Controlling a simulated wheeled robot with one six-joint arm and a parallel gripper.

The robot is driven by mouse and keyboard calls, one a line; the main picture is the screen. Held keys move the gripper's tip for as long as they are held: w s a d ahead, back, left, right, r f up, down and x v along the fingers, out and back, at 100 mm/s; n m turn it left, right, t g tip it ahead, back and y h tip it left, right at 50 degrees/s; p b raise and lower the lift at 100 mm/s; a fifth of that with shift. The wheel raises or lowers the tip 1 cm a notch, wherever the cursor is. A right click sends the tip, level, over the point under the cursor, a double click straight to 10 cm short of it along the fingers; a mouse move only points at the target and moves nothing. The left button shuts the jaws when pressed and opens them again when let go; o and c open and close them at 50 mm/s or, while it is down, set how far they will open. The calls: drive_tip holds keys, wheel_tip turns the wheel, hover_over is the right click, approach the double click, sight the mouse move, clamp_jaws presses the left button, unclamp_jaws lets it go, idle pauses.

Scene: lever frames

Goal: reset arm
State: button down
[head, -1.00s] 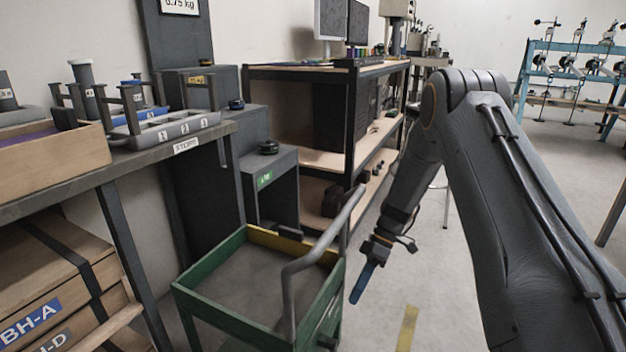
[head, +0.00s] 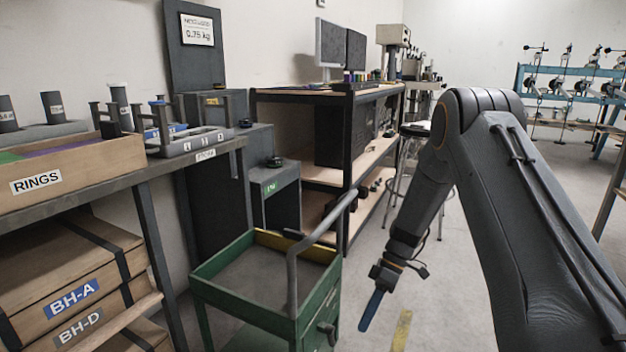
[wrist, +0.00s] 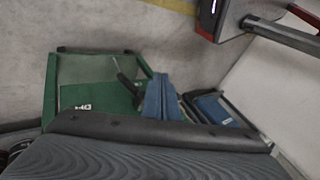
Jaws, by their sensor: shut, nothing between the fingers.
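My arm reaches in from the right of the head view and bends down at its elbow. My gripper (head: 371,309) hangs at the end with its blue fingers pointing down, over the floor and just right of the green cart (head: 318,295). The fingers are shut and hold nothing. In the wrist view the blue fingers of my gripper (wrist: 160,97) show at the middle, in front of a green surface (wrist: 85,97) that seems to be the cart.
The cart's top tray looks empty; its grey handle (head: 291,265) rises near my gripper. A bench with a RINGS box (head: 40,183) and a slotted grey rack (head: 190,143) stands left. A shelf desk (head: 345,150) and stool (head: 405,165) stand behind.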

drive_tip(key=s+d+r+m+t+h, duration=0.3)
drive_tip(key=s+r+m+t, duration=0.1)
drive_tip(key=s+r+m, duration=0.4)
drive_tip(key=s+d+r+m+t+h, duration=0.25)
drive_tip(key=s+r+m, duration=0.35)
drive_tip(key=s+r, duration=0.3)
drive_tip(key=s+a+r+n+g+y, duration=0.1)
drive_tip(key=s+a+r+n, duration=0.15)
drive_tip(key=s+a, duration=0.65)
drive_tip(key=s+a+r+n+g, duration=0.1)
drive_tip(key=s+a+n, duration=0.35)
drive_tip(key=a, duration=0.75)
drive_tip(key=d+r+m+p, duration=0.3)
drive_tip(key=d+r+p, duration=0.7)
drive_tip(key=r+p, duration=0.3)
drive_tip(key=d+r+m+p, duration=0.4)
drive_tip(key=d+r+p, duration=0.6)
drive_tip(key=p, duration=0.7)
wheel_tip(320, 180, up, 4)
drive_tip(key=shift+s+d+f+h, duration=0.25)
drive_tip(key=shift+s+d+h, duration=0.1)
drive_tip(key=shift+s+h, duration=0.1)
drive_tip(key=c, duration=2.5)
unclamp_jaws()
